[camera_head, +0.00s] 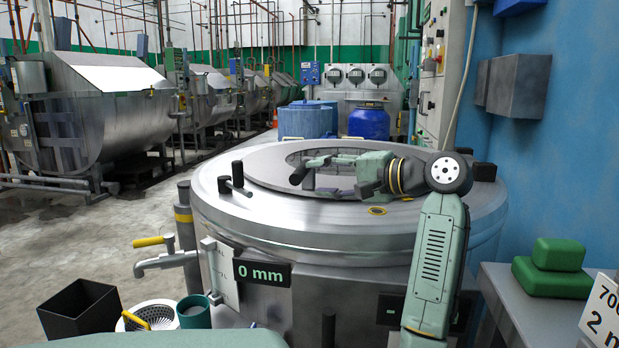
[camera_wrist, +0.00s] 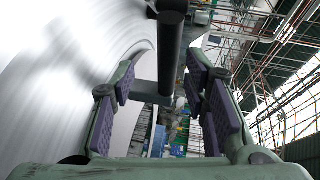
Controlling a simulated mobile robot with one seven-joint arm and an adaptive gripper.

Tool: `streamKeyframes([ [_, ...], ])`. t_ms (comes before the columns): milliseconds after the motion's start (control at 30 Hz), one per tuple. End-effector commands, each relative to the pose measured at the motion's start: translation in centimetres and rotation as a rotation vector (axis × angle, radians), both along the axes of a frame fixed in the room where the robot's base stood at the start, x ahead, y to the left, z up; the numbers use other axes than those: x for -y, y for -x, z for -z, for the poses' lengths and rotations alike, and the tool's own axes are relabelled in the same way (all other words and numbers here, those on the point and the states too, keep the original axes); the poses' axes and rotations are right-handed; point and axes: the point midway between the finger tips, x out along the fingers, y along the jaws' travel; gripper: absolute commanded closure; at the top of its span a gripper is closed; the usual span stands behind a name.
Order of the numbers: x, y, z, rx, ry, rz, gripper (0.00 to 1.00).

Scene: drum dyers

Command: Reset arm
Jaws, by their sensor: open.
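My gripper (camera_head: 322,175) is open above the round steel lid (camera_head: 262,202) of the drum vessel, with its fingers pointing left. In the wrist view, the open fingers (camera_wrist: 160,78) with purple pads stand on both sides of the picture. A dark cylindrical bar (camera_wrist: 172,48) with a grey crosspiece (camera_wrist: 146,94) shows between and beyond them. The pads do not appear closed on it. In the head view, black handle posts (camera_head: 237,174) stand on the lid, left of my gripper. My arm (camera_head: 437,260) reaches up at the right and bends left over the lid.
A yellow-handled tap (camera_head: 160,255) projects from the vessel's left. A black bin (camera_head: 80,312), a white basket (camera_head: 150,318) and a green cup (camera_head: 193,312) are at lower left. Green blocks (camera_head: 555,268) lie on the right table. Blue barrels (camera_head: 369,122) stand behind. Floor at left is clear.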

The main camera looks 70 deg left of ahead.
Motion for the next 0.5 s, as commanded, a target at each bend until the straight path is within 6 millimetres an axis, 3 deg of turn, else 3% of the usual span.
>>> streamKeyframes([
  [133,0.89,-0.55,-0.16,0.0,0.0,-0.001,0.59],
  [500,0.97,-0.6,-0.19,0.0,0.0,-0.001,0.59],
])
